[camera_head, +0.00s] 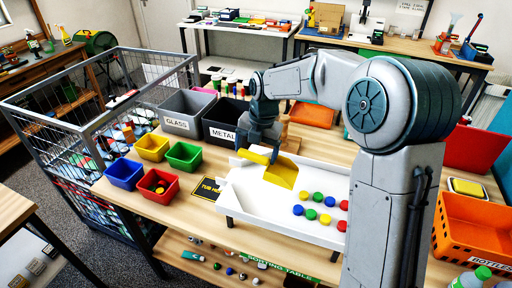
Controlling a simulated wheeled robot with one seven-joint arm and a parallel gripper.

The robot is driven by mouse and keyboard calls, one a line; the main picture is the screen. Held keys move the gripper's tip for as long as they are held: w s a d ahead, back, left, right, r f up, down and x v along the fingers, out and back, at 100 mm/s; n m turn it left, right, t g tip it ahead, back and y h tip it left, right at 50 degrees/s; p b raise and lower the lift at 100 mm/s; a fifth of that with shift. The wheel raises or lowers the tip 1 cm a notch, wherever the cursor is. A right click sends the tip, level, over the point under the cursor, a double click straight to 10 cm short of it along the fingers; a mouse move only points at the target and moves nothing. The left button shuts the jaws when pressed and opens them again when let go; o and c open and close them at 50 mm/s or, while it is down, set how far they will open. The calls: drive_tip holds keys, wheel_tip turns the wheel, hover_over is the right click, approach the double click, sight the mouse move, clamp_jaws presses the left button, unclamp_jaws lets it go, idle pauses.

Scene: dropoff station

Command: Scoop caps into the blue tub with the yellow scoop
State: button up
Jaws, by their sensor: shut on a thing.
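My gripper (262,138) is shut on the yellow scoop (281,173) and holds it above the white tray (250,208). The scoop's bowl tilts down to the right; whether any cap is inside cannot be told. Several round caps (325,219), blue, green, red and yellow, lie on the right part of the tray, apart from the scoop. The blue tub (124,174) stands on the table left of the tray. The red tub (157,185) beside it holds a few small items. The bottom of the blue tub is hard to make out.
A yellow tub (152,147) and a green tub (183,156) stand behind the blue one. Dark bins marked glass (178,124) and metal (214,134) stand farther back. A wire cage (75,140) borders the left.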

drive_tip(key=shift+f+b, duration=2.25)
drive_tip(key=shift+f, duration=0.8)
drive_tip(key=shift+d, duration=0.1)
drive_tip(key=shift+s+d+p, duration=0.2)
drive_tip(key=shift+s+d, duration=0.65)
drive_tip(key=shift+d, duration=1.55)
drive_tip(key=shift+s+d+p, duration=0.25)
drive_tip(key=shift+s+d, duration=0.65)
drive_tip(key=shift+d, duration=1.55)
drive_tip(key=shift+s+d+p, duration=0.2)
drive_tip(key=shift+s+d, duration=0.65)
drive_tip(key=shift+d, duration=1.55)
drive_tip(key=shift+w+a+r+g+h+p, duration=0.15)
drive_tip(key=shift+a+g+h+p, duration=0.2)
drive_tip(key=shift+h, duration=0.25)
drive_tip(key=shift+w+a+r+g+h+p, duration=0.1)
drive_tip(key=shift+a+g+h+p, duration=0.25)
drive_tip(key=shift+h, duration=0.4)
drive_tip(key=shift+w+a+r+g+h+p, duration=0.1)
drive_tip(key=shift+h+p, duration=0.35)
drive_tip(key=shift+h, duration=0.3)
